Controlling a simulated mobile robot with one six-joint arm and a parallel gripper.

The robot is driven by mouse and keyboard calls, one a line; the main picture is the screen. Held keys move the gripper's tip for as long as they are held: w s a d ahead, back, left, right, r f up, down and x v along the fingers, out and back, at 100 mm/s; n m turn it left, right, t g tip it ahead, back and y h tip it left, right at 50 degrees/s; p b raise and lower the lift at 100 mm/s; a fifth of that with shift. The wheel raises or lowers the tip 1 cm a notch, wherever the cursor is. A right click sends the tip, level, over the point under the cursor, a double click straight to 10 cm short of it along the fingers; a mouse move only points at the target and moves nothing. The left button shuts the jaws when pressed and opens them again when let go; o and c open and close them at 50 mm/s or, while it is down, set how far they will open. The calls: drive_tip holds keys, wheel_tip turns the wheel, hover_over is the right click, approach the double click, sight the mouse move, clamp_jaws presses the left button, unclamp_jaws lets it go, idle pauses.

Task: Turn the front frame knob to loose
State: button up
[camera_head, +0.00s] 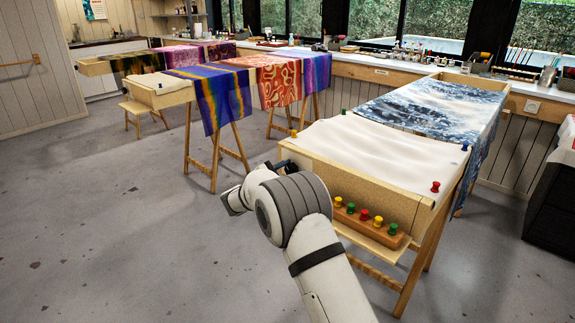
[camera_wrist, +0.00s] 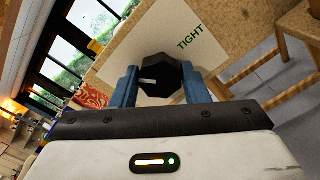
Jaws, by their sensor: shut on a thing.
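The front frame knob (camera_wrist: 161,76) is black and faceted, with a pale mark on its face. It sits on a white plate (camera_wrist: 203,60) on the wooden frame end, and the word TIGHT shows on the plate at upper right in the wrist view. My gripper (camera_wrist: 160,84) is shut on the knob, with one blue finger on each side. In the head view my gripper is at the left end of the near frame (camera_head: 372,193), mostly hidden behind my wrist. The knob cannot be made out there. Any other word on the plate is hidden.
A small wooden holder (camera_head: 362,229) with several coloured pins sits on a ledge along the frame's front. White and blue patterned silk (camera_head: 432,104) lies over the frame. More frames with dyed silks (camera_head: 210,100) stand behind at left. The grey floor (camera_head: 110,220) at left is clear.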

drive_tip(key=n+p, duration=0.1)
drive_tip(key=n, duration=0.1)
drive_tip(key=n+p, duration=0.1)
drive_tip(key=p, duration=0.1)
drive_tip(key=n+p, duration=0.1)
drive_tip(key=n, duration=0.1)
drive_tip(key=shift+a+r+n, duration=0.1)
drive_tip(key=shift+r+n, duration=0.15)
drive_tip(key=shift+n, duration=0.05)
drive_tip(key=n+p, duration=0.4)
drive_tip(key=n, duration=0.1)
drive_tip(key=shift+f+n, duration=0.15)
drive_tip(key=shift+n, duration=0.25)
drive_tip(key=o, duration=1)
drive_tip(key=shift+f, duration=0.15)
drive_tip(key=v, duration=0.7)
drive_tip(key=shift+s+a, duration=0.25)
drive_tip(key=shift+s, duration=0.05)
